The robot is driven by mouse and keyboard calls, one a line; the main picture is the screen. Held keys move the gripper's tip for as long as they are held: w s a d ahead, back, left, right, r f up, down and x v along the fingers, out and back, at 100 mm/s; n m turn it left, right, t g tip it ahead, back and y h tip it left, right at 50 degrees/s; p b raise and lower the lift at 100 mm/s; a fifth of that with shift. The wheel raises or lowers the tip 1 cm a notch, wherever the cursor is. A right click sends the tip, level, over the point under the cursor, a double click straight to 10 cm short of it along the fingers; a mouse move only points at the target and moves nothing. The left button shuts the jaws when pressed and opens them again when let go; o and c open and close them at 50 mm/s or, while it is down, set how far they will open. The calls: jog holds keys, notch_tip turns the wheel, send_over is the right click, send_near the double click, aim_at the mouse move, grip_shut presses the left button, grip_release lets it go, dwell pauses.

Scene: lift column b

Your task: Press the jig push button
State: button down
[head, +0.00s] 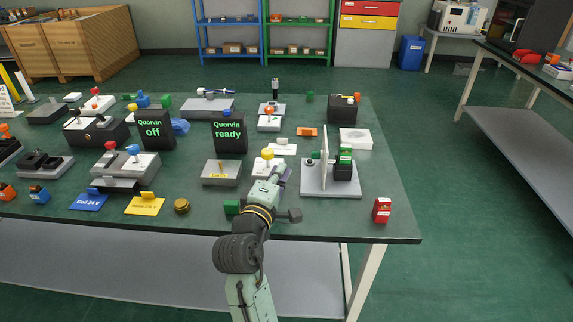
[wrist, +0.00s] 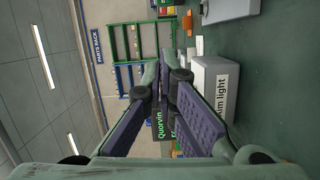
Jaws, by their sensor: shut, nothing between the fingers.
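My gripper (head: 282,174) is shut and empty above the front of the green bench, and its fingertips also show in the wrist view (wrist: 165,78). Just beyond it in the head view is a pale box (head: 260,169) with a yellow button (head: 267,154) on top, partly hidden by my gripper. A white box (wrist: 222,78) with a label ending "im light" is right of the fingers in the wrist view. A fixture on a pale plate (head: 318,191), with an upright white panel and a dark block, stands right of my gripper. I cannot tell which button is the jig's.
A grey box (head: 221,180) stands left of my gripper. A black sign (head: 229,132) reading "Quorvin ready" is behind it. A green block (head: 232,207) lies beside my arm, and a red box (head: 382,210) is near the right corner. Many other devices crowd the bench's left.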

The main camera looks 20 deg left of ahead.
jog(key=shift+s, duration=1.3)
jog(key=shift+r, duration=0.1)
